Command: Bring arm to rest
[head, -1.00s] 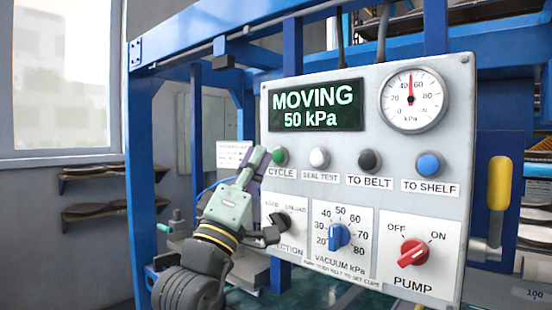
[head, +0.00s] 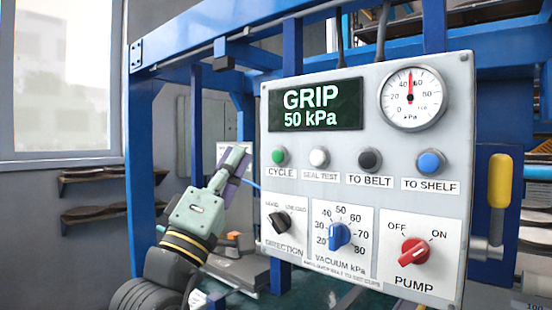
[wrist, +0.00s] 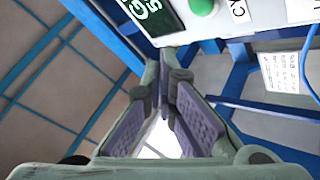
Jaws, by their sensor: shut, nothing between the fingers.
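My gripper (head: 236,160) is to the left of the grey control panel (head: 366,150), apart from it, pointing up. In the wrist view my gripper (wrist: 168,65) has its fingertips together at the top, with nothing between them. The panel's display (head: 316,105) reads "GRIP 50 kPa". The green CYCLE button (head: 279,156) is the nearest button to my gripper, a little to its right. The same green button (wrist: 203,6) shows at the top edge of the wrist view.
The panel also carries a direction switch (head: 279,222), a blue vacuum knob (head: 338,235), a red pump knob (head: 414,252) and a gauge (head: 413,97). A blue frame post (head: 141,185) stands at the left. Shelves (head: 93,175) hang on the left wall.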

